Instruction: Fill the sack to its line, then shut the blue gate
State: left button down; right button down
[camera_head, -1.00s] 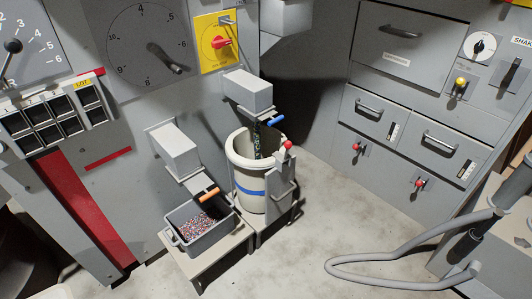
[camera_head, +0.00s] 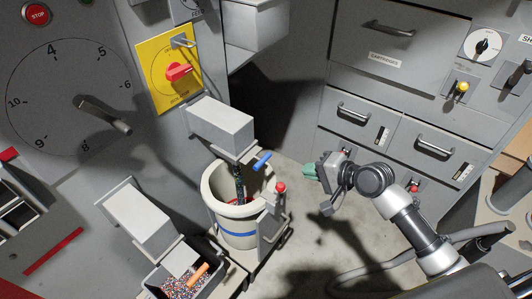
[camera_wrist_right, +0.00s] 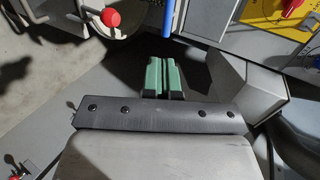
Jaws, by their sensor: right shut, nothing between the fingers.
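The cream sack (camera_head: 226,218) stands open below a grey chute (camera_head: 222,124), with a blue line (camera_head: 240,234) around its outside. A dark speckled stream falls from the chute into it, and reddish granules show inside below the rim. The blue gate handle (camera_head: 262,161) sticks out at the chute's mouth; it also shows in the wrist view (camera_wrist_right: 168,18). My right gripper (camera_head: 309,171) is shut and empty, to the right of the blue handle and apart from it. Its green fingers are together in the wrist view (camera_wrist_right: 165,78). My left gripper is not in view.
A red-knobbed lever (camera_head: 280,188) stands on the bracket beside the sack. Drawers (camera_head: 364,114) line the right. Floor shows between.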

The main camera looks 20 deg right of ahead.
aim_at(264, 161)
jog(key=b+x, duration=0.1)
jog(key=x, duration=1.2)
jog(key=shift+a+r, duration=0.25)
jog(key=shift+r, duration=0.05)
jog(key=shift+w, duration=0.1)
jog(key=shift+w+a+r, duration=0.15)
jog(key=shift+w+a, duration=0.7)
jog(key=shift+w, duration=0.2)
jog(key=shift+r, duration=0.1)
